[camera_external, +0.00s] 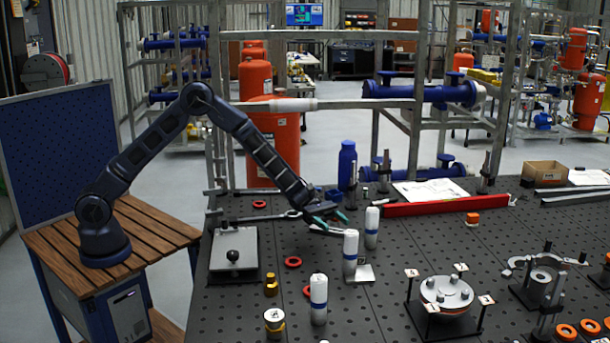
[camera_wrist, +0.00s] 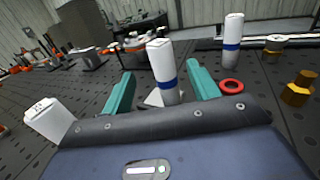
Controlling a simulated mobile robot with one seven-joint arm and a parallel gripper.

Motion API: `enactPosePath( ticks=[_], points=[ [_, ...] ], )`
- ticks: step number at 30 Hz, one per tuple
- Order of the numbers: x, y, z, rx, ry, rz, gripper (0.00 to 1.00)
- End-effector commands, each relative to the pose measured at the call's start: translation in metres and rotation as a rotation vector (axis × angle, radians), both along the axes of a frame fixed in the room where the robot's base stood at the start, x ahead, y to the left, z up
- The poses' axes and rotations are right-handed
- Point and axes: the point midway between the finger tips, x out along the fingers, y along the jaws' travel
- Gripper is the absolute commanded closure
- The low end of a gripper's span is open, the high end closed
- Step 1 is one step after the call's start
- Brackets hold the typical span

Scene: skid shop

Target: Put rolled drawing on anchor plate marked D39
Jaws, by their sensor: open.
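Three white rolls with blue bands stand on the dark perforated table: a middle one (camera_external: 350,254), a back one (camera_external: 371,229) and a front one (camera_external: 318,299). I cannot tell which is the rolled drawing. My gripper (camera_external: 332,222) is open and empty, low over the table, left of the back roll. In the wrist view the middle roll (camera_wrist: 163,70) appears between and beyond the teal fingers, the front roll (camera_wrist: 232,40) to the right, and the back roll (camera_wrist: 52,121) at left. A small pale plate (camera_external: 364,274) lies beside the middle roll. No marking D39 is readable.
A round flange fixture (camera_external: 447,296) with small white tags stands to the right. Red rings (camera_external: 292,262) and brass fittings (camera_external: 271,285) lie at front left. A blue bottle (camera_external: 347,166) and red bar (camera_external: 430,206) are behind. Some table between the rolls and fixture is clear.

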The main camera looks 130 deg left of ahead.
Motion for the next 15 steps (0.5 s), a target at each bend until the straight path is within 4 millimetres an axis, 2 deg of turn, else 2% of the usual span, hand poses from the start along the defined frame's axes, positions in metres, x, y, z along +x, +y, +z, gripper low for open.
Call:
enactPosePath(
  ticks=[5,8,11,15],
  points=[
    [0.001,-0.009,0.006,0.017,0.002,-0.016,0.40],
    [0.002,-0.034,0.020,0.072,0.008,-0.066,0.40],
    [-0.001,-0.075,0.042,0.166,0.017,-0.151,0.40],
    [-0.013,-0.142,0.072,0.325,0.029,-0.289,0.40]
  ],
)
